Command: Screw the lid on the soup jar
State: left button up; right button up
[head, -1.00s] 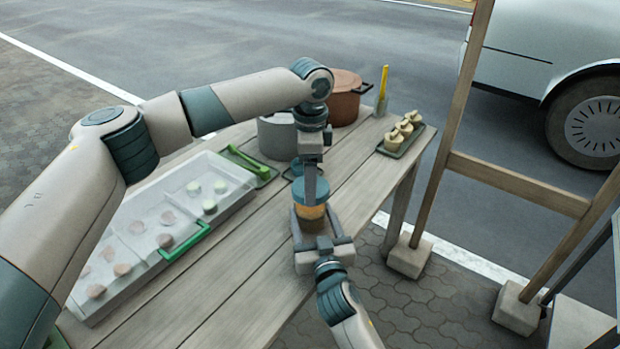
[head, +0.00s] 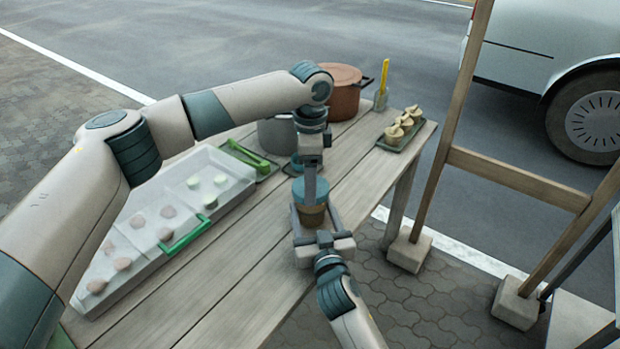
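The soup jar (head: 313,216) stands upright near the table's right front edge, with tan-orange contents showing below a blue lid (head: 317,197). The lid sits on the jar's top; whether its thread is engaged cannot be seen. My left gripper (head: 310,188) points straight down from above, with its fingers at the lid and apparently closed on it. One finger covers part of the lid. My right gripper (head: 313,220) reaches in from the front, with its fingers on either side of the jar body, shut on it.
Behind stand a grey pot (head: 276,132), a brown pot (head: 343,90) and a cup with a yellow utensil (head: 381,98). A small tray (head: 388,147) holds pale pieces. A wooden frame (head: 515,172) stands right.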

pick_arm(q)
jog(key=shift+f, duration=0.55)
dwell(0.6)
pick_arm(e)
grip_shut()
pick_arm(q)
jog(key=m, duration=1.3)
jog(key=shift+w+d, duration=0.1)
jog(key=m, duration=0.4)
jog(key=shift+m, duration=0.4)
jog(key=m, duration=0.9)
